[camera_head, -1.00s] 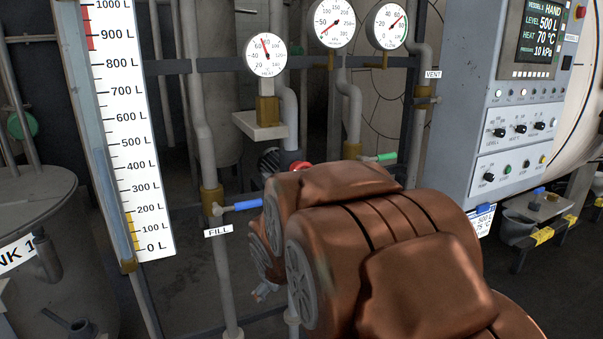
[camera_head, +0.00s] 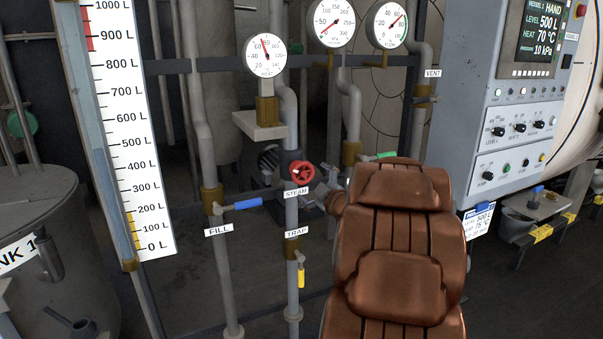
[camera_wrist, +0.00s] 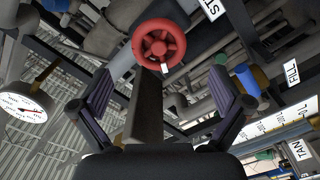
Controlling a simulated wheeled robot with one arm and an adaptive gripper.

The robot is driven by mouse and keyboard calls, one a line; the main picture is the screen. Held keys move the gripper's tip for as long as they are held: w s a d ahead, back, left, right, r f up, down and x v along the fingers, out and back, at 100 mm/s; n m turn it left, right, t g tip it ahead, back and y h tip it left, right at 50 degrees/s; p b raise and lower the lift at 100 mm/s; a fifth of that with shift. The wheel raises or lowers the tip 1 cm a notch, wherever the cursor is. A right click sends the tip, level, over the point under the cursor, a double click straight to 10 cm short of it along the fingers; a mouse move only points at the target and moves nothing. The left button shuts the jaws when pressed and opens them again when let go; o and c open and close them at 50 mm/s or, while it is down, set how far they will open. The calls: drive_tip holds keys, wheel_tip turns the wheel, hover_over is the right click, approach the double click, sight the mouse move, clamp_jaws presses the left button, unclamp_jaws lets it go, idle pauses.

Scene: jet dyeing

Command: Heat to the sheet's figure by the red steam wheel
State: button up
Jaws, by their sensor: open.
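The red steam wheel (camera_head: 302,173) sits on the pipe above the STEAM label (camera_head: 296,192). In the wrist view the red wheel (camera_wrist: 159,45) lies ahead, near the top and between the lines of my fingers. My gripper (camera_head: 328,187) is open and empty, just right of the wheel and apart from it. In the wrist view my gripper (camera_wrist: 162,95) shows its two fingers spread wide. The sheet (camera_head: 479,219) under the panel reads 500 L and 75 °C. The panel screen (camera_head: 541,28) reads HAND, level 500 L, heat 70 °C, pressure 10 kPa. The round HEAT gauge (camera_head: 265,55) stands above the wheel.
The blue FILL handle (camera_head: 241,205) is left of the wheel and the yellow TRAP handle (camera_head: 301,277) below it. A green handle (camera_head: 380,156) is behind my arm. The level scale (camera_head: 128,130) and a tank (camera_head: 45,235) are at left. A grey bracket (camera_head: 258,125) juts out above.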

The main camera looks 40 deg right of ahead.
sight(304, 174)
drive_tip(key=shift+p+x, duration=0.3)
drive_tip(key=shift+x, duration=3.55)
drive_tip(key=shift+c, duration=0.2)
drive_tip(key=c, duration=1.1)
drive_tip(key=shift+c, duration=0.2)
